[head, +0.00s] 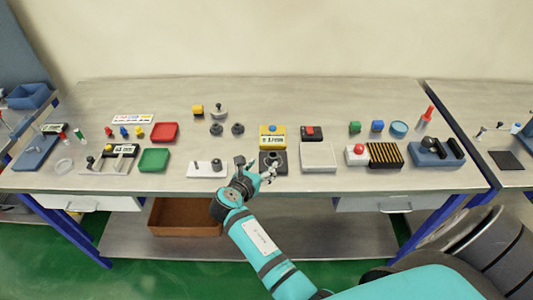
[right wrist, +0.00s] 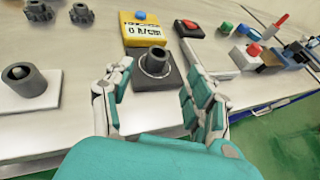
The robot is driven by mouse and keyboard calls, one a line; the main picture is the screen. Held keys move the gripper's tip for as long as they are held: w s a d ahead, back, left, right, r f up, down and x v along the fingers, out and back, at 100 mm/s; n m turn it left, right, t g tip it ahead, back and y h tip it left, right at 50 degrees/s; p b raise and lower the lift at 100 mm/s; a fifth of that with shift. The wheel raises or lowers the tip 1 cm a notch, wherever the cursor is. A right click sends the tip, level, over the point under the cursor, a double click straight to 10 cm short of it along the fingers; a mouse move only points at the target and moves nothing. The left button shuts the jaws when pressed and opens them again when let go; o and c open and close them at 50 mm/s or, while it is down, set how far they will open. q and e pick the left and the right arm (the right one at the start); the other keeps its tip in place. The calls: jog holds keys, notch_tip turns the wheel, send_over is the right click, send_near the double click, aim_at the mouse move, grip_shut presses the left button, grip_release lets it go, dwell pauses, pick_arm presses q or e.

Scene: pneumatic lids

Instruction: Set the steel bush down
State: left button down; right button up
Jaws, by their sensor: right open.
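The steel bush (right wrist: 156,62) is a dark grey ring with an open bore. It stands upright on a dark square base (right wrist: 171,80) in front of the yellow scale-like device (right wrist: 141,30). In the head view the bush (head: 272,158) shows just beyond my right gripper (head: 256,170). In the right wrist view the gripper (right wrist: 160,88) is open, with one finger on each side of the bush's line and a gap to both. Nothing is held between the fingers. My left gripper is out of view.
A white plate (head: 201,172) with dark upright parts lies left of my gripper. A pale grey plate (head: 318,157) lies to the right. Dark knobbed parts (head: 237,129) stand behind. The bench's front edge is close below my right wrist.

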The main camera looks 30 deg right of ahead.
jog(key=shift+s+a+r, duration=0.2)
jog(key=shift+s+a, duration=0.15)
jog(key=shift+a, duration=0.1)
